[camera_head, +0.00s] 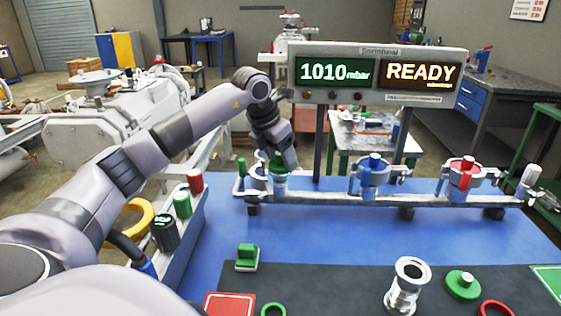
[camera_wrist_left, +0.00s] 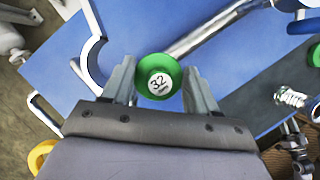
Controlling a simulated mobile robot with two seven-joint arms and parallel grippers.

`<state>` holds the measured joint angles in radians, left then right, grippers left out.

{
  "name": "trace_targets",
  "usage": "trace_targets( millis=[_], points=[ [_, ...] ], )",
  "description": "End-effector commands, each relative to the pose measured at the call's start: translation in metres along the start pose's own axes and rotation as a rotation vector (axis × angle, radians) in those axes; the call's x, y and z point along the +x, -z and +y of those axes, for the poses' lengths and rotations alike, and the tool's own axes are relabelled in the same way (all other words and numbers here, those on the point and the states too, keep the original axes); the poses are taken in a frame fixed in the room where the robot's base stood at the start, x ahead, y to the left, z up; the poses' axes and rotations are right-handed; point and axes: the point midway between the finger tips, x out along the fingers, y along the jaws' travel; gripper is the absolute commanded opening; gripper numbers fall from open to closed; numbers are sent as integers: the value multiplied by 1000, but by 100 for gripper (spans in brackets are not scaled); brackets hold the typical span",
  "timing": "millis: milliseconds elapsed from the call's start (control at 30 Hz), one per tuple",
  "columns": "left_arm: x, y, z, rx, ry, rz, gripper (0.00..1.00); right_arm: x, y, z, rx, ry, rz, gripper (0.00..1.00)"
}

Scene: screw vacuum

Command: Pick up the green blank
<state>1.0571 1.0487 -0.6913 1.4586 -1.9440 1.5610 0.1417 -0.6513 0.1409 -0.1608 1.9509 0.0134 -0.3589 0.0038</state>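The green blank (camera_wrist_left: 159,77), a round cap marked 32, is between the fingers of my left gripper (camera_wrist_left: 160,82) in the wrist view. In the head view the green blank (camera_head: 277,160) is at the leftmost port of the metal manifold, partly hidden by my left gripper (camera_head: 279,166), which points down over it. The fingers stand on either side of the cap, spread wider than its central knob. I cannot tell whether they touch its rim. My right gripper is not in view.
A blue cap (camera_head: 375,162) and a red cap (camera_head: 462,168) sit at the other manifold ports. The display (camera_head: 360,72) stands behind. A silver fitting (camera_head: 405,287), a green disc (camera_head: 463,285) and a green block (camera_head: 247,257) stand in front. The blue table's middle is clear.

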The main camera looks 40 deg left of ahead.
Motion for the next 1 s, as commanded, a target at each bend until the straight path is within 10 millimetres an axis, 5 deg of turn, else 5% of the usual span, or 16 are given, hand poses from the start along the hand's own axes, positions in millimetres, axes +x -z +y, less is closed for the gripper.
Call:
trace_targets(
  millis=[100,567,767,1000],
  points=[
    [0,0,0,0,0,0,27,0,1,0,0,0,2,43],
    [-12,-6,0,0,0,-4,27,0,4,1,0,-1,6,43],
    [-44,-19,0,0,1,-7,27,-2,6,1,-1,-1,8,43],
    [-106,-45,-1,0,1,-8,27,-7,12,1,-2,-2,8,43]
  ],
)
